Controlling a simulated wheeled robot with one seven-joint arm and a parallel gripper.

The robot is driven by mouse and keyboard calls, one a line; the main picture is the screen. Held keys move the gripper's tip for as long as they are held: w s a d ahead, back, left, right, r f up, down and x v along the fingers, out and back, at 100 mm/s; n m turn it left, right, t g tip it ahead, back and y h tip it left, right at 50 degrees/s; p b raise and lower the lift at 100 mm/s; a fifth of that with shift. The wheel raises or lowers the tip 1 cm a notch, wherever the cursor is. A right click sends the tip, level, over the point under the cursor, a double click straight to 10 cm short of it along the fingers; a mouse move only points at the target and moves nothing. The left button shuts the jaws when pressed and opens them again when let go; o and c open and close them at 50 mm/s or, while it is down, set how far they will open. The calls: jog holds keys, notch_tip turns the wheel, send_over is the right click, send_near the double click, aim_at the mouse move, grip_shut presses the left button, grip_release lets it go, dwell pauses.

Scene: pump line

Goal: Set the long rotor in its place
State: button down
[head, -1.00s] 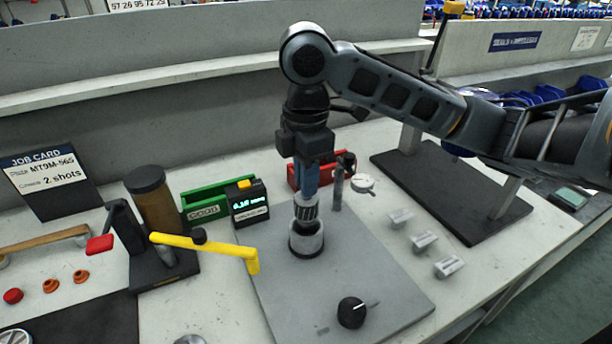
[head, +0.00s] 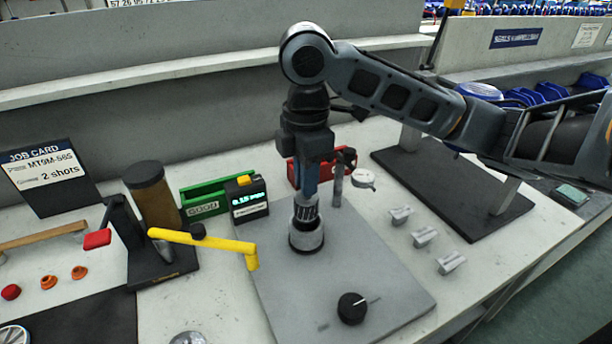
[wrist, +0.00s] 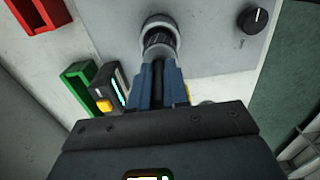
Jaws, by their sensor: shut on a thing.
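The long rotor (head: 306,211) is a dark, ribbed cylinder held upright, its lower end inside the mouth of a round metal cup (head: 306,240) on the grey plate. I cannot tell how deep it sits. My gripper (head: 305,192) points straight down above the cup, its blue fingers shut on the rotor's upper part. In the wrist view the fingers (wrist: 158,84) reach the rotor (wrist: 158,41), with the cup's pale rim (wrist: 160,21) around its far end. The rotor's lower part is hidden by the cup wall.
A yellow-handled lever (head: 205,241) reaches near the cup's left. A small display box (head: 247,198), a green bin (head: 206,202) and a grey post (head: 338,187) stand behind. A black knob (head: 351,307) is at the plate's front. Several small metal blocks (head: 424,237) lie right.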

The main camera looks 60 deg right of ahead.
jog(key=shift+f+b, duration=0.95)
jog(key=shift+f, duration=0.25)
jog(key=c, duration=1)
grip_release()
jog(key=shift+c, duration=0.2)
jog(key=shift+o, duration=0.4)
jog(key=shift+o, duration=0.9)
jog(key=shift+r+p, duration=2.15)
jog(key=shift+r, duration=0.4)
